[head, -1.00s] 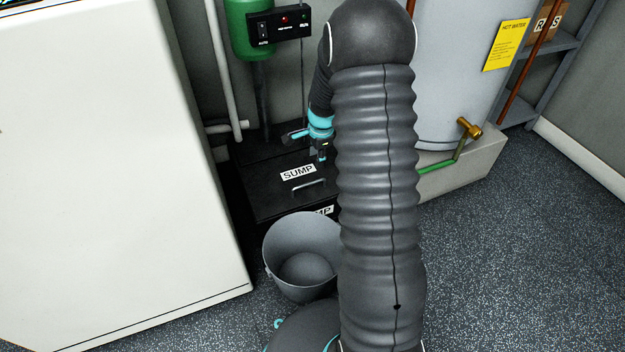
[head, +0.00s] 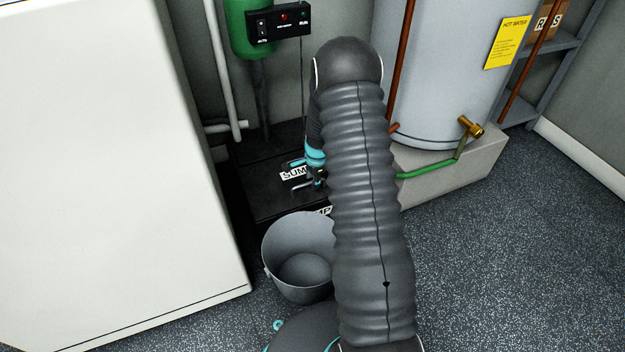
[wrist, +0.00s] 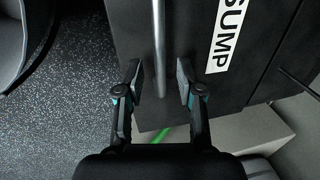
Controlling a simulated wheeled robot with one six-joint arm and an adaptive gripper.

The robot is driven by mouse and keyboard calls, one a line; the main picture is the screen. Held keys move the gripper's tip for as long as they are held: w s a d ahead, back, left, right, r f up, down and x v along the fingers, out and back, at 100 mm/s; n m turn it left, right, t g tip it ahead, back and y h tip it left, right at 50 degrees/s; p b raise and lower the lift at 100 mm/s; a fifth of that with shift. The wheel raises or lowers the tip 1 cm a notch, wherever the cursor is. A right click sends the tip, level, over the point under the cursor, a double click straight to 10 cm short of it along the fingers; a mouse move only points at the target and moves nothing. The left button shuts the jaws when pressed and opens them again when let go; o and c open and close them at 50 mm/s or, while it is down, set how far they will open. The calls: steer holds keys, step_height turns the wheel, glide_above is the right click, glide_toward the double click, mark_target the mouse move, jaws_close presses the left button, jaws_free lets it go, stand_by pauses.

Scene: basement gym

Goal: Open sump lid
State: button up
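The black sump lid (head: 262,198) lies shut and flat on the sump box, with a white SUMP label (head: 291,174) on top, partly hidden by my gripper. In the wrist view the label (wrist: 229,28) is to the right of the grey bar handle (wrist: 159,45). My gripper (wrist: 160,80) is open, one finger on each side of the handle, with gaps visible between the fingers and bar. In the head view my gripper (head: 307,177) is low over the lid at the handle, partly hidden by my arm.
A grey bucket (head: 298,258) stands in front of the sump. A white cabinet (head: 110,170) is close on the left. A grey water tank (head: 440,75) stands on a plinth at right, with a brass tap (head: 470,127). A green tank (head: 251,35) and pipes are behind. Floor at right is clear.

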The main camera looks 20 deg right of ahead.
steer(key=shift+f, duration=0.1)
jaws_close()
stand_by(0.3)
